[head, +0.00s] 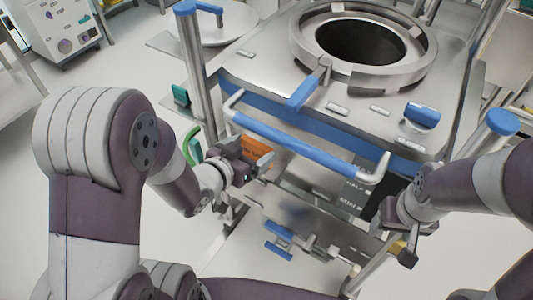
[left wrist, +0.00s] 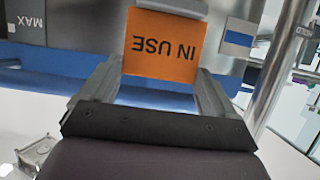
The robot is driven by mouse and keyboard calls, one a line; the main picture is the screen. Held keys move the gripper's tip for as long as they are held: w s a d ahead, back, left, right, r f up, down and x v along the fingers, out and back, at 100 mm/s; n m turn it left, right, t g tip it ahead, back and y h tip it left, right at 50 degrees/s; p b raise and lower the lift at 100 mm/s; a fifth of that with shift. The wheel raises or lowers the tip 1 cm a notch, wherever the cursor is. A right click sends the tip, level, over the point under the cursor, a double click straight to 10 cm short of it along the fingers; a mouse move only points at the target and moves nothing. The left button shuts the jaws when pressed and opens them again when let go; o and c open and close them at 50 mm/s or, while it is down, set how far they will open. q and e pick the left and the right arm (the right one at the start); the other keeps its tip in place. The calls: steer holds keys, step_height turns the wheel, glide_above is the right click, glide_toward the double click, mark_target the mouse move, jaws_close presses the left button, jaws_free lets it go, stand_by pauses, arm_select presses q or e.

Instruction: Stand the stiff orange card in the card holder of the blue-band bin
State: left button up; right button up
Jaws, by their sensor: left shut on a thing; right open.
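The stiff orange card (head: 255,148) is between the fingers of my left gripper (head: 262,162), beside the front of the blue-band bin (head: 320,128). In the left wrist view the card (left wrist: 163,48) faces the camera with "IN USE" upside down, and my left gripper's fingers (left wrist: 155,85) are shut on it. A grey piece (left wrist: 185,6) crosses the card's top edge there; I cannot tell whether it is the card holder. The holder is not clear in the head view. My right gripper (head: 396,245) is open and empty at the lower right of the bin.
The round opening (head: 362,42) is on top. A blue-capped post (head: 187,50) stands at left. A blue-striped plate (left wrist: 240,38) is right of the card in the left wrist view.

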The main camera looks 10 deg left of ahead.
arm_select(q)
steer(key=w+f+b, duration=0.1)
steer(key=w+f, duration=0.6)
steer(key=f, duration=0.1)
steer(key=shift+w+d+f+b, duration=0.15)
steer(key=shift+w+f+b, duration=0.2)
steer(key=shift+w+b, duration=0.05)
arm_select(e)
step_height(320, 180, down, 2)
steer(key=shift+w+f, duration=0.15)
arm_select(q)
steer(key=shift+s+f, duration=0.1)
steer(key=shift+f, duration=0.1)
steer(key=o, duration=1.2)
arm_select(e)
steer(key=shift+f, duration=0.15)
